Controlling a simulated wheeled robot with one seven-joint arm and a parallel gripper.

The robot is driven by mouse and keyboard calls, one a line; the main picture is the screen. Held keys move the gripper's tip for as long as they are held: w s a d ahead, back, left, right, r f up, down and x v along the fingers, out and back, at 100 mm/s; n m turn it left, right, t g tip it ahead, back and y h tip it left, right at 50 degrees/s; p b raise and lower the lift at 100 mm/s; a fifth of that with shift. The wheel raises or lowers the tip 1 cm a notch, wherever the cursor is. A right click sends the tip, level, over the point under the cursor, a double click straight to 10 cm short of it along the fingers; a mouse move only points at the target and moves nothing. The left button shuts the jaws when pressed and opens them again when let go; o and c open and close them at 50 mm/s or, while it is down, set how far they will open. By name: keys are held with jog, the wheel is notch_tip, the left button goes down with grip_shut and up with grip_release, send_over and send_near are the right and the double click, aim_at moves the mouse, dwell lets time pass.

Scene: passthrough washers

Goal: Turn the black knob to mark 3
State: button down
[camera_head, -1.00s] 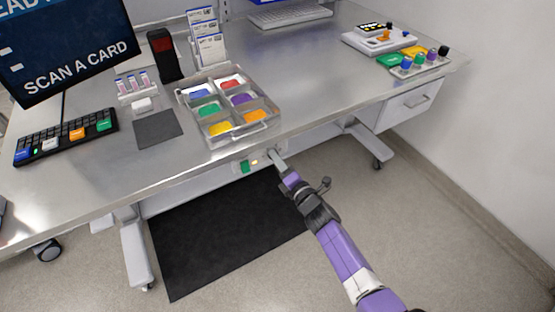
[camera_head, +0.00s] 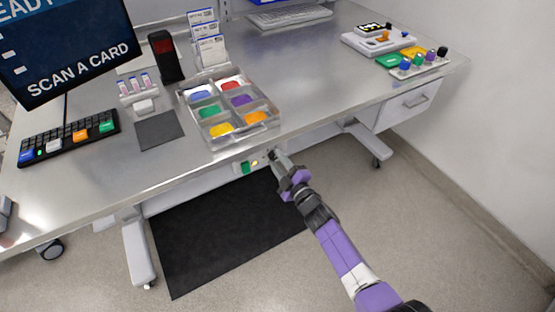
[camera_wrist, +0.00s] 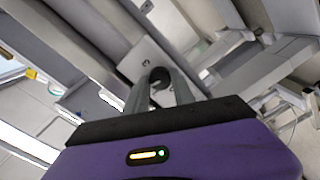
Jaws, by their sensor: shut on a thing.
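The black knob (camera_wrist: 158,74) sits on a pale panel (camera_wrist: 140,55) under the table's front edge. In the wrist view my gripper (camera_wrist: 161,86) has one finger on each side of the knob and is shut on it. A small dark mark shows on the panel just above the knob; I cannot read it surely. In the head view my gripper (camera_head: 275,158) reaches the panel below the table edge, and the knob is mostly hidden there by the fingers. I cannot tell which mark the knob points to.
A green switch (camera_head: 245,167) and a small lit lamp (camera_head: 255,162) sit on the panel left of my gripper. The steel tabletop (camera_head: 310,110) overhangs just above. A tray of coloured pieces (camera_head: 213,142) stands near its edge. A black mat (camera_head: 220,240) lies on the floor below.

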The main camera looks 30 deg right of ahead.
jog(key=m, duration=0.3)
jog(key=shift+m+p, duration=0.35)
jog(key=shift+m, duration=0.05)
jog(key=m, duration=0.3)
jog(key=shift+f+m+p, duration=0.1)
jog(key=shift+m+p, duration=0.2)
jog(key=shift+p, duration=0.1)
jog(key=m+p, duration=0.1)
jog(key=m, duration=0.5)
jog(key=shift+m, duration=0.4)
jog(key=c, duration=1.1)
grip_release()
jog(key=shift+o, duration=0.2)
jog(key=shift+s, duration=0.15)
